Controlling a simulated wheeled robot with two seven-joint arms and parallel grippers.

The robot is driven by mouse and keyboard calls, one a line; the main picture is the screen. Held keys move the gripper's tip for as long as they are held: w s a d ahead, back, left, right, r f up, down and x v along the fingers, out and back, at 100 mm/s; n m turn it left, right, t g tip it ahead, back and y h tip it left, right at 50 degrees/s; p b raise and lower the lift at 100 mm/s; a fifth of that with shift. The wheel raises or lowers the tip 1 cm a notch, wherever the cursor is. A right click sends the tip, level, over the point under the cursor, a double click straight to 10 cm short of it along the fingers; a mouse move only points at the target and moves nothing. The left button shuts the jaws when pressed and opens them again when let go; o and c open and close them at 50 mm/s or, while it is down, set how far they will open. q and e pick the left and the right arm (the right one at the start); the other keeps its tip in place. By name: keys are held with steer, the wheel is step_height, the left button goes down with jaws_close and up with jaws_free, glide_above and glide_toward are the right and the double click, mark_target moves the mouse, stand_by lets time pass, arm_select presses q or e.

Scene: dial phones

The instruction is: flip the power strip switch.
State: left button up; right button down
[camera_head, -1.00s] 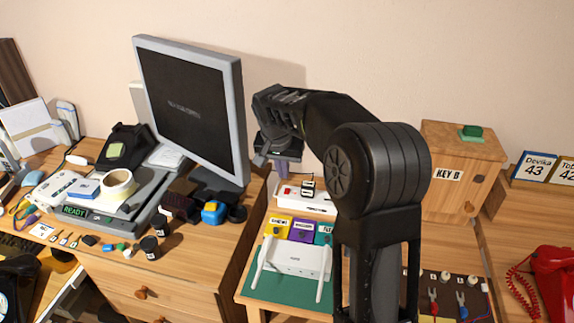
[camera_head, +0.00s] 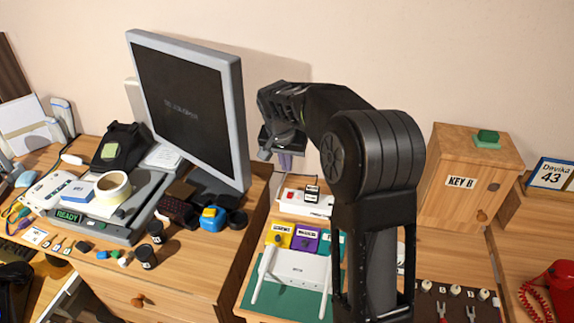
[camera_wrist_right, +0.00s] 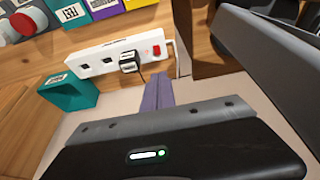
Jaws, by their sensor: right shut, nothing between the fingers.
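The white power strip (camera_head: 318,209) lies at the back of the small table, near the wall. Its red switch (camera_head: 291,195) is at the left end in the head view. In the right wrist view the strip (camera_wrist_right: 97,52) shows its sockets, a plug (camera_wrist_right: 130,63) with a label, and the red switch (camera_wrist_right: 156,49) at the right end. My right gripper (camera_head: 285,162) is shut and empty, above and just behind the switch. Its purple fingers (camera_wrist_right: 157,94) point toward the switch end and appear apart from it. My left gripper is not in view.
A white router (camera_head: 297,268) and yellow, purple and teal boxes stand in front of the strip. The monitor (camera_head: 190,105) is close on the left. The wooden KEY B box (camera_head: 460,200) stands to the right. The wall is close behind.

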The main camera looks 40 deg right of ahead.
mark_target(290, 193)
steer(key=x, duration=0.4)
steer(key=p+x, duration=0.1)
steer(key=x, duration=0.7)
steer(key=shift+s+a+f+p, duration=0.2)
steer(key=shift+s+a+p, duration=0.1)
steer(key=shift+s+p, duration=0.05)
